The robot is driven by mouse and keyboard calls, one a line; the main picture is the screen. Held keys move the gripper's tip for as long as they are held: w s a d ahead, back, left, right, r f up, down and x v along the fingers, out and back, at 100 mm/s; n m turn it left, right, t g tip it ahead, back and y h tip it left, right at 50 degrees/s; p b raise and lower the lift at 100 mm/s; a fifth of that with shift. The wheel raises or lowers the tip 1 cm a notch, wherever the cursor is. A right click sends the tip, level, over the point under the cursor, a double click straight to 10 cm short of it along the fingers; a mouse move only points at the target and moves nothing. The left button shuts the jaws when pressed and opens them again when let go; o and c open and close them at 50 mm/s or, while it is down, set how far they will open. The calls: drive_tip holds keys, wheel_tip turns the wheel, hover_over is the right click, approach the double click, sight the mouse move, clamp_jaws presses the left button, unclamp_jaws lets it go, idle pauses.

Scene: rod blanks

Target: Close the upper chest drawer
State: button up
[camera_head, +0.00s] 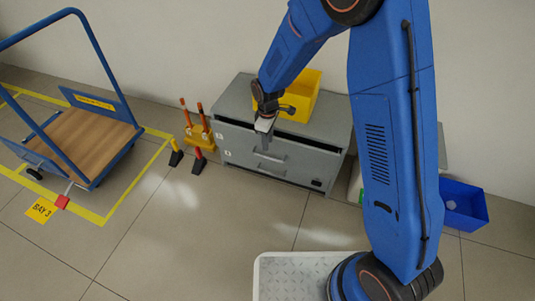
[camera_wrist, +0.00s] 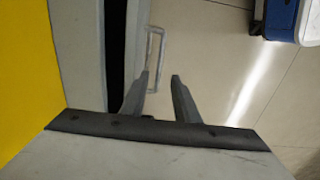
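The grey chest (camera_head: 330,112) stands against the wall, with an upper and a lower drawer. The upper drawer (camera_head: 300,158) is partly out, with a dark gap between it and the chest top. The gap also shows in the wrist view, beside the drawer's front edge (camera_wrist: 132,45). A pale bar handle (camera_wrist: 155,40) shows beyond my fingertips; I cannot tell which drawer it belongs to. My gripper (camera_head: 265,138) points down at the upper drawer's front, left of its middle. In the wrist view its fingers (camera_wrist: 160,78) are apart with nothing between them. Contact with the drawer is unclear.
A yellow bin (camera_head: 300,98) stands on the chest top. Orange-handled tools in a yellow holder (camera_head: 200,137) stand left of the chest. A blue bin (camera_head: 465,207) is at the right, a blue cart (camera_head: 85,140) at the left. The floor before the chest is clear.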

sight(268, 157)
wheel_tip(268, 157, down, 8)
drive_tip(key=shift+f, duration=0.2)
idle(0.3)
clamp_jaws()
